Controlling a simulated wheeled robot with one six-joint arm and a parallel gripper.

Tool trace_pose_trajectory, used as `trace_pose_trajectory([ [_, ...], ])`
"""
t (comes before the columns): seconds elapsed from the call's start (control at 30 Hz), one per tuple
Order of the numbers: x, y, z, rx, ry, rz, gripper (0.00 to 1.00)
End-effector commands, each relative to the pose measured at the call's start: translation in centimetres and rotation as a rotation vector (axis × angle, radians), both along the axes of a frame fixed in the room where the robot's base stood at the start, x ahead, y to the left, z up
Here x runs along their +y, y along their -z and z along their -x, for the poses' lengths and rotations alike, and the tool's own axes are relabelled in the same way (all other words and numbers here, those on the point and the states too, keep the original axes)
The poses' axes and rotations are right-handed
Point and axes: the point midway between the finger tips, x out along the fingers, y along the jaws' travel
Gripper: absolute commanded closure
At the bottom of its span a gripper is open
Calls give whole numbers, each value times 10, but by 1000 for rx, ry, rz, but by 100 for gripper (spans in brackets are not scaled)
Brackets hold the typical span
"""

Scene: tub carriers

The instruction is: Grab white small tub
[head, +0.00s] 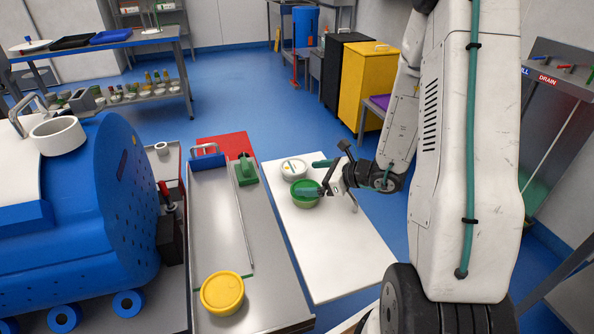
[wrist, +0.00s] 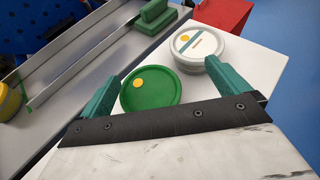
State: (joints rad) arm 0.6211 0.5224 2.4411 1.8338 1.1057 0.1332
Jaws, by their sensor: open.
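The white small tub (head: 293,170) stands lidded on the white table top, at its far end. In the wrist view the white tub (wrist: 199,50) lies beyond my fingertips, a little right of centre, with a yellow dot and a label on its lid. My gripper (head: 309,177) is open and empty, its green fingers apart. In the wrist view my gripper (wrist: 167,76) has the green tub (wrist: 150,88) showing between its fingers, nearer than the white one. The green tub (head: 306,200) stands close to the white tub, partly covered by a finger in the head view.
A yellow tub (head: 222,293) stands on the metal bench (head: 210,235) to the left. The near part of the white table (head: 335,255) is clear.

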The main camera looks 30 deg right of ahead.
Motion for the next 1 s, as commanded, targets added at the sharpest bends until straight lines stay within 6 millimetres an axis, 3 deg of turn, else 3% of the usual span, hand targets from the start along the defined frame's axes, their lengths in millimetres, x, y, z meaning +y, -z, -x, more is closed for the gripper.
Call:
trace_pose_trajectory([
  [0.1, -20, 0, -16, 3, 140, -28, 0],
  [0.27, -33, -1, -26, 4, 233, -49, 0],
  [1.0, -9, 29, -91, 8, 241, -54, 0],
])
